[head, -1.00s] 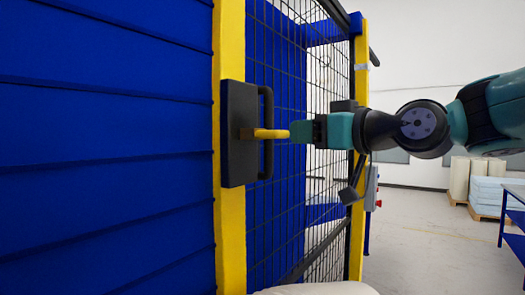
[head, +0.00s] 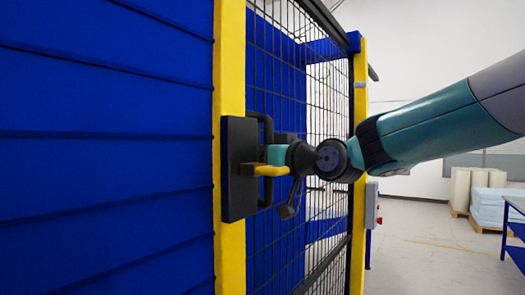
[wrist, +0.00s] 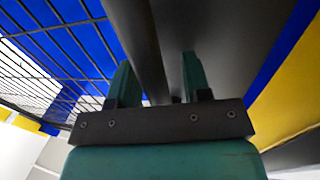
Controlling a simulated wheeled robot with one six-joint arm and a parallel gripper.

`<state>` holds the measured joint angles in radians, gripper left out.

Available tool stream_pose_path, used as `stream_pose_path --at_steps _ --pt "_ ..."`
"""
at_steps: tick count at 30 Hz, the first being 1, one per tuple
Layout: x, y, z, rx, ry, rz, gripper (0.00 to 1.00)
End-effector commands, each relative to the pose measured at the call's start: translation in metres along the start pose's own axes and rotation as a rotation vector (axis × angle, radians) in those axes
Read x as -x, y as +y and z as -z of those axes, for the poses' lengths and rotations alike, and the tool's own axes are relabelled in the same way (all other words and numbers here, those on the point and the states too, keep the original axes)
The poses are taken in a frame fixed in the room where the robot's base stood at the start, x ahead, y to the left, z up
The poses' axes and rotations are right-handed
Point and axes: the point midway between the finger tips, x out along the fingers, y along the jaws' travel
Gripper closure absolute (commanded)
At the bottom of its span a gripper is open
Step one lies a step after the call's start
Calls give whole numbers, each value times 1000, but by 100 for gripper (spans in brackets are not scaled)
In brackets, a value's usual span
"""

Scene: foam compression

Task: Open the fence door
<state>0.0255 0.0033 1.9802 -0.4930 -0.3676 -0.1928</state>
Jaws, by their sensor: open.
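The fence door (head: 275,80) is a black mesh panel beside a yellow post. A black lock plate (head: 238,170) has an upright black bar handle (head: 268,130) and a yellow lever (head: 265,170) sticking out to the right. My gripper (head: 272,155) is at the handle, just above and behind the yellow lever. In the wrist view my open gripper (wrist: 158,65) has its two teal fingers apart, with the dark handle bar (wrist: 137,40) running between them. I cannot tell whether either finger touches it. The fingertips are partly hidden in the head view.
A blue slatted wall (head: 100,150) fills the left. Yellow posts (head: 230,60) stand on both sides of the mesh. A grey box with a red button (head: 371,205) is on the right post. Pallets (head: 482,220) and a blue table (head: 515,225) stand far right; floor between is clear.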

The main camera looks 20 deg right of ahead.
Motion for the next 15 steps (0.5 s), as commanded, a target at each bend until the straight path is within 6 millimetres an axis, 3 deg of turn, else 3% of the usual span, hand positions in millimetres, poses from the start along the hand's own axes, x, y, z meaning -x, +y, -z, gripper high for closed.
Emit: stream_pose_path --at_steps 7,12,13,15 --pt "-1 0 0 0 1 0 56" --pt "0 0 0 0 1 0 95" --pt "0 0 0 0 1 0 100" --pt "0 0 0 0 1 0 100"
